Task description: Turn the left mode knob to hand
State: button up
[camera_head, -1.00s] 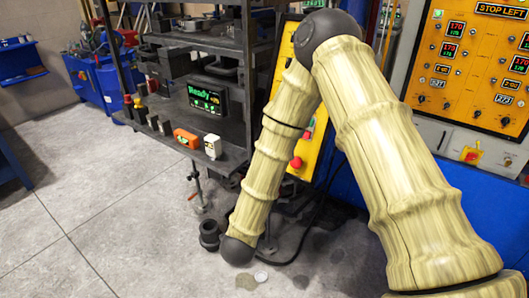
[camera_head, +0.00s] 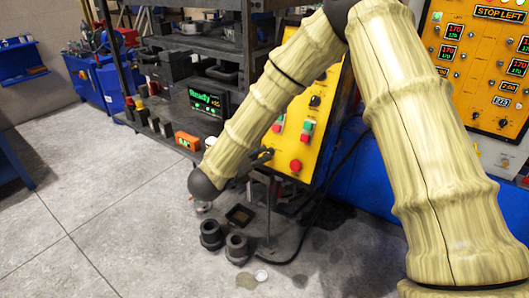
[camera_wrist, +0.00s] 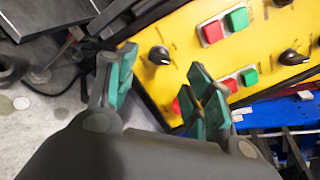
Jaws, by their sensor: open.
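The yellow control panel (camera_wrist: 190,25) carries black knobs with white marks. One knob (camera_wrist: 159,55) appears between my gripper's fingertips in the wrist view; the fingers do not visibly touch it. Another knob (camera_wrist: 292,57) is at the right, and part of a third is at the top. No labels are readable, so I cannot tell which knob is the left mode one. My gripper (camera_wrist: 163,62) is open and empty, with green finger pads.
Red (camera_wrist: 211,31) and green (camera_wrist: 237,18) buttons sit beside the knob. A red mushroom button (camera_head: 295,165) is low on the panel. A shelf with a "Ready" display (camera_head: 207,101) stands left of the panel. Black cylindrical parts (camera_head: 237,246) lie on the floor.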

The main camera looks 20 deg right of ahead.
aim_at(266, 153)
jog(key=shift+p+x, duration=0.65)
jog(key=shift+x, duration=2.2)
jog(key=c, duration=1)
